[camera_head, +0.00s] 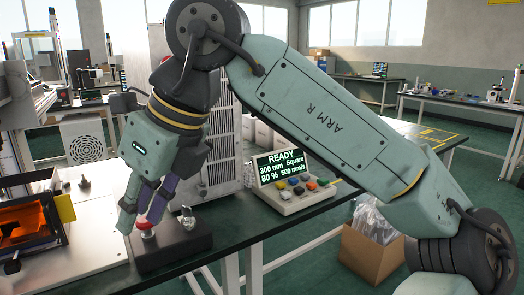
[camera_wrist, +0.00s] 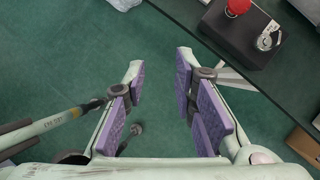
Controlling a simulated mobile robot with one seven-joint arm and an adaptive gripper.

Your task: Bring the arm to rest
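My arm (camera_head: 330,115), pale green with dark joints, reaches from the lower right up to an elbow at the top and down to the left. My gripper (camera_head: 143,222) points downward in the head view and overlaps a black box with a red button (camera_head: 146,230). In the wrist view my gripper (camera_wrist: 160,62) is open, its purple pads apart with nothing between them. Green floor and the table edge show beyond the gap. The red button (camera_wrist: 238,7) sits on the black box (camera_wrist: 225,35), beyond the fingers at the upper right, apart from them.
The dark table (camera_head: 232,228) carries a control console reading READY (camera_head: 290,186) and a machine with an orange window (camera_head: 28,225). A silver part (camera_wrist: 266,40) is on the black box. A cardboard box with clear plastic (camera_head: 368,255) stands on the floor behind my arm. Benches line the back.

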